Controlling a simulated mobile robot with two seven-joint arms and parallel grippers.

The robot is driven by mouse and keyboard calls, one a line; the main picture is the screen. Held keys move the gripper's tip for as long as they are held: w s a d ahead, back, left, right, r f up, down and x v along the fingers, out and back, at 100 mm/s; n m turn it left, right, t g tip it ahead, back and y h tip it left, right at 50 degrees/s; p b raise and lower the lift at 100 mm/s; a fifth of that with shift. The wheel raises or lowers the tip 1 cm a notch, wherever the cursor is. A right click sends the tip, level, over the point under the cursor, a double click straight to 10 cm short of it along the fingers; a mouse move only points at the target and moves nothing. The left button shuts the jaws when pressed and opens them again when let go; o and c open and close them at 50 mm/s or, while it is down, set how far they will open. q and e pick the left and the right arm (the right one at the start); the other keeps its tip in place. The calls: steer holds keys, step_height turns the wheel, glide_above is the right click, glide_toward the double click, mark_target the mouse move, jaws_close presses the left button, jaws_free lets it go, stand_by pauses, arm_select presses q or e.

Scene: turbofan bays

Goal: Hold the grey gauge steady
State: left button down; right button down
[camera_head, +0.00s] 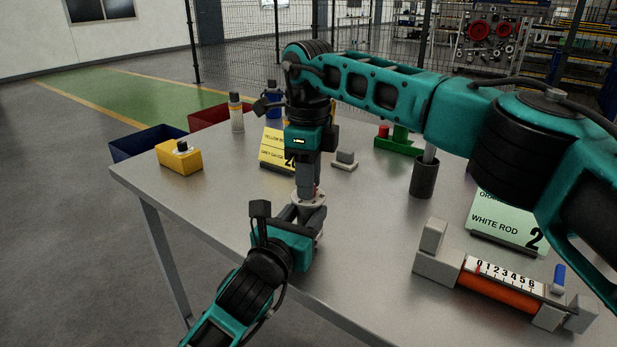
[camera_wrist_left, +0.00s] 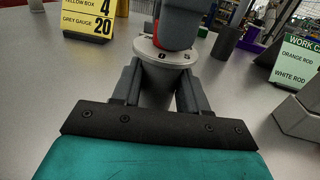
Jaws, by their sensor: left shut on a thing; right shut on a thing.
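The grey gauge (camera_wrist_left: 163,78) stands upright in the left wrist view, with a round light dial plate on top. It is small and partly covered in the head view (camera_head: 309,197). My left gripper (camera_head: 308,216) is shut around the gauge's body from the near side, one finger on each side of it. My right gripper (camera_head: 307,178) comes down from above and is shut on a part just over the dial. Red and dark grey show there in the left wrist view, and the fingers hide most of the held part.
A yellow box (camera_head: 180,160) and yellow card (camera_head: 275,150) stand left and behind. A dark cup (camera_head: 424,178), green card (camera_head: 510,222) and ruler fixture with orange rod (camera_head: 497,293) are to the right. Blue (camera_head: 148,142) and red (camera_head: 222,114) bins sit along the far left edge.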

steer(key=n, duration=0.5)
steer(key=shift+n, duration=0.4)
steer(key=n, duration=1.3)
steer(key=shift+w+n, duration=0.1)
steer(key=shift+n, duration=0.2)
steer(key=c, duration=0.8)
jaws_free()
steer(key=shift+c, duration=0.2)
step_height(320, 180, up, 12)
